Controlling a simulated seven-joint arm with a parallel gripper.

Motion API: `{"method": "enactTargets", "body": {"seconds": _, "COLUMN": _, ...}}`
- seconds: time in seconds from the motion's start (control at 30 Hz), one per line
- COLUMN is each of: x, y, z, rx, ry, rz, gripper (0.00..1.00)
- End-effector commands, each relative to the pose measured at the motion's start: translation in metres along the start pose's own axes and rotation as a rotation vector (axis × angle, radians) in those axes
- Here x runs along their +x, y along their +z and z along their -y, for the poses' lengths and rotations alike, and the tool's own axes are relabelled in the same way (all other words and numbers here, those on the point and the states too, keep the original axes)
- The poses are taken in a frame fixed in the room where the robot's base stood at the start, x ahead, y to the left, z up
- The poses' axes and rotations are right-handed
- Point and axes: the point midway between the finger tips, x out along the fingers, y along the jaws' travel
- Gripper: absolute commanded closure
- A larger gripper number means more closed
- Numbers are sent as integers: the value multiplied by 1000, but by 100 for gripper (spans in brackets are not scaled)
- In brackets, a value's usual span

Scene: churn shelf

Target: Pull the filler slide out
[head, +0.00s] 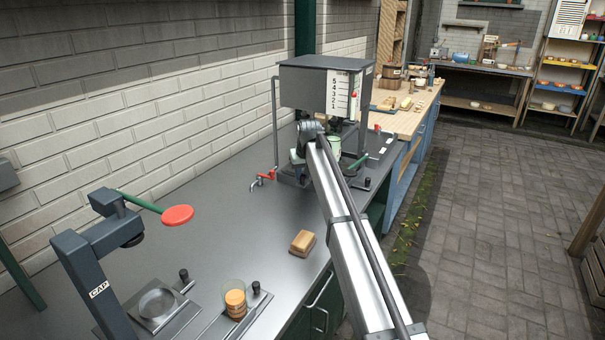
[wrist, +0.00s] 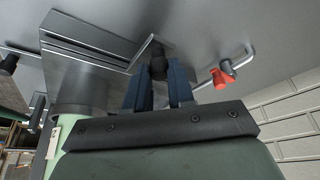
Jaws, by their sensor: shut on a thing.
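The filler (head: 312,88) is a grey box on legs with a numbered scale, standing at the far part of the metal bench. My gripper (wrist: 158,88) is shut on a small black knob (wrist: 157,66), with its blue fingers on either side. Flat grey metal plates (wrist: 90,45) lie beside the knob; I cannot tell which plate it is fixed to. A pale green cylinder (wrist: 72,118) stands on the left of the wrist view. In the head view, my arm hides the fingers and most of the filler's base.
A red-handled tap (head: 265,178) juts out at the filler's left, also near my fingers in the wrist view (wrist: 222,76). A wooden block (head: 303,242) lies near the bench front. The capping press (head: 92,245) stands at left.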

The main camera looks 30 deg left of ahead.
Motion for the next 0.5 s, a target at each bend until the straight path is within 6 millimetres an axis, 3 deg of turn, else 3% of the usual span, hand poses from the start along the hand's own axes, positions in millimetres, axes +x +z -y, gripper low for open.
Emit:
{"method": "enactTargets", "body": {"seconds": 0.1, "x": 0, "y": 0, "z": -1, "rx": 0, "ry": 1, "rz": 0, "gripper": 100}}
{"method": "enactTargets", "body": {"seconds": 0.5, "x": 0, "y": 1, "z": 0, "rx": 0, "ry": 2, "rz": 0, "gripper": 100}}
